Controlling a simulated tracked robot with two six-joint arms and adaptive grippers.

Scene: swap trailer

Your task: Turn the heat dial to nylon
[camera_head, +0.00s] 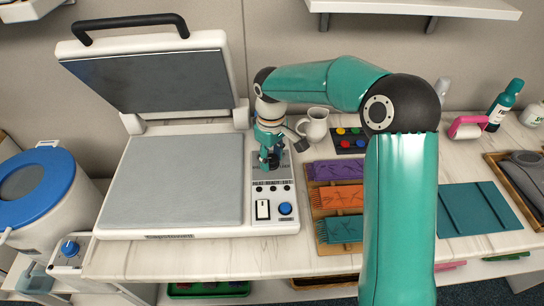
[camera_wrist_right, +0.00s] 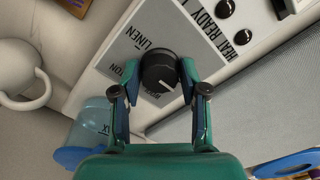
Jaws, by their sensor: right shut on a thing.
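My right gripper (camera_wrist_right: 163,78) is shut on the dial, one finger on each side. My left gripper is not in view.
The press lid (camera_head: 150,80) stands open behind the grey plate (camera_head: 175,180). A white rocker switch (camera_head: 262,210) and a blue button (camera_head: 285,208) sit at the panel's front. A white mug (camera_head: 316,125) and a wooden tray (camera_head: 318,215) with coloured pieces stand to the right.

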